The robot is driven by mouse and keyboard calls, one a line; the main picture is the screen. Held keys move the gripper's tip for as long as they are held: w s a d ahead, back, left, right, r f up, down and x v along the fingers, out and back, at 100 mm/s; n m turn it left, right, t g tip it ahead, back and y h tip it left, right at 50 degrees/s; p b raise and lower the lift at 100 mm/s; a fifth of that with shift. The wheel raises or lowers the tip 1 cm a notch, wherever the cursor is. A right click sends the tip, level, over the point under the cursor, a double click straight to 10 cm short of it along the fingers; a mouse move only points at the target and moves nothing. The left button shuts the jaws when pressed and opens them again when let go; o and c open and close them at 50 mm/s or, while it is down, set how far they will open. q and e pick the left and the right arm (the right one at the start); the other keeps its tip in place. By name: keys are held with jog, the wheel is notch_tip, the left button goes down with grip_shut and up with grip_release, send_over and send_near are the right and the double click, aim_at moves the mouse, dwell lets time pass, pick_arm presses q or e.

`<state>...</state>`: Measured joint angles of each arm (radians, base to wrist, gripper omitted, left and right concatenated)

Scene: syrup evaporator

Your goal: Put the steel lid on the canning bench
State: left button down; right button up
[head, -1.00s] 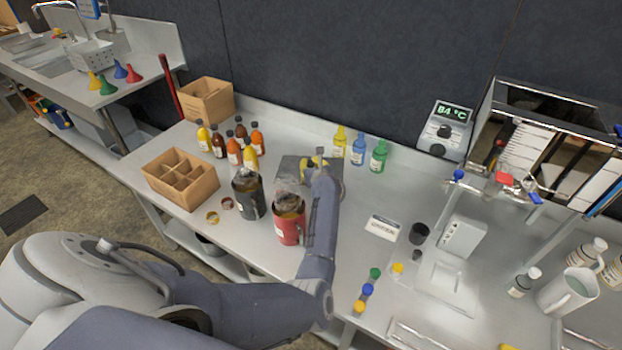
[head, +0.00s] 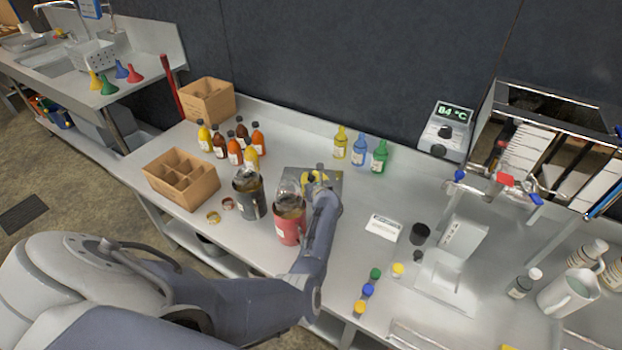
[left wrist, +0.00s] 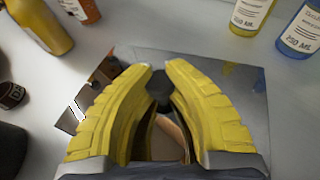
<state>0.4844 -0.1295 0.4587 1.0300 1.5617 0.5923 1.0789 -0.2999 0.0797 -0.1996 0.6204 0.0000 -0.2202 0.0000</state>
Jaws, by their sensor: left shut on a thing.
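The steel lid (head: 292,173) is a flat grey rectangular plate with a dark knob (left wrist: 160,90). It is at the middle of the canning bench (head: 350,200), behind the red and the dark jug. My left gripper (head: 318,176) is over the lid. In the left wrist view, its yellow fingers (left wrist: 158,70) are shut on the knob, and the shiny plate (left wrist: 235,85) spreads out beneath them. My forearm and fingers hide part of the lid. I cannot tell whether it touches the bench. My right gripper is not in view.
A red jug (head: 289,228) and a dark jug (head: 250,202) stand in front of the lid. Yellow, blue and green bottles (head: 359,150) stand behind it. Several sauce bottles and a cardboard divider box (head: 182,182) are to the left. A white label card (head: 384,227) lies to the right.

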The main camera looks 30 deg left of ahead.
aim_at(312, 179)
pick_arm(q)
jog(key=c, duration=1.4)
grip_release()
jog(key=shift+c, duration=0.2)
jog(key=shift+s, duration=0.1)
jog(key=shift+v, duration=1.95)
